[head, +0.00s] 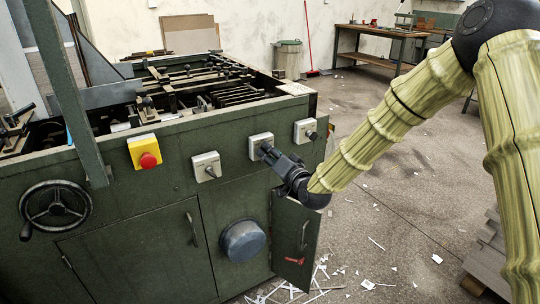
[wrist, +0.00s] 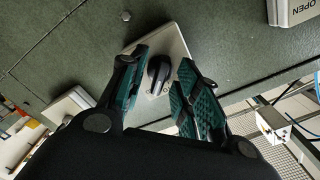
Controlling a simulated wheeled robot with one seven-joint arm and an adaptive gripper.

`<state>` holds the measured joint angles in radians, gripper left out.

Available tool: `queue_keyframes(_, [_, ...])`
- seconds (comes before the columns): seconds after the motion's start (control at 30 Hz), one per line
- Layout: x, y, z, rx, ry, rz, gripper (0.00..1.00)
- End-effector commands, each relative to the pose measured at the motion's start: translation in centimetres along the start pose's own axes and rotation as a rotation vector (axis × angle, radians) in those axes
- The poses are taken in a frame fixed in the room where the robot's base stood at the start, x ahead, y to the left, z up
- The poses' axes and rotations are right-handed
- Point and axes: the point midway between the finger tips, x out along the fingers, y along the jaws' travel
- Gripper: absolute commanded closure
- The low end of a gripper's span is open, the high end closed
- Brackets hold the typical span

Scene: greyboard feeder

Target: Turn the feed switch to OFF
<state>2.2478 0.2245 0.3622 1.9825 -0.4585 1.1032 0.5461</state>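Three pale switch boxes are on the green machine's front panel. In the head view they are the left one (head: 206,167), the middle one (head: 259,140) and the right one (head: 305,131). I cannot read which is the feed switch. My gripper (head: 266,151) is at the middle box and partly covers it. In the wrist view my gripper (wrist: 164,66) is open, with one finger on each side of a black rotary knob (wrist: 159,75) on a pale plate (wrist: 178,45). Gaps show between the knob and both fingers. The plate's lettering is not readable.
A yellow box with a red button (head: 148,159) and a handwheel (head: 55,207) are at the left. A cabinet door (head: 296,240) stands open below my gripper. In the wrist view, a box marked OPEN (wrist: 292,12) is at upper right. Scraps litter the floor.

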Motion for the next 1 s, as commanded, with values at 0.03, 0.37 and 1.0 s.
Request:
queue_keyframes(0.03, [0.02,0.0,0.01,0.0,0.0,0.0,0.68])
queue_keyframes(0.37, [-0.01,-0.01,0.01,0.0,0.0,0.0,0.97])
queue_keyframes(1.0, [0.0,-0.02,0.06,-0.148,-0.001,-0.001,1.0])
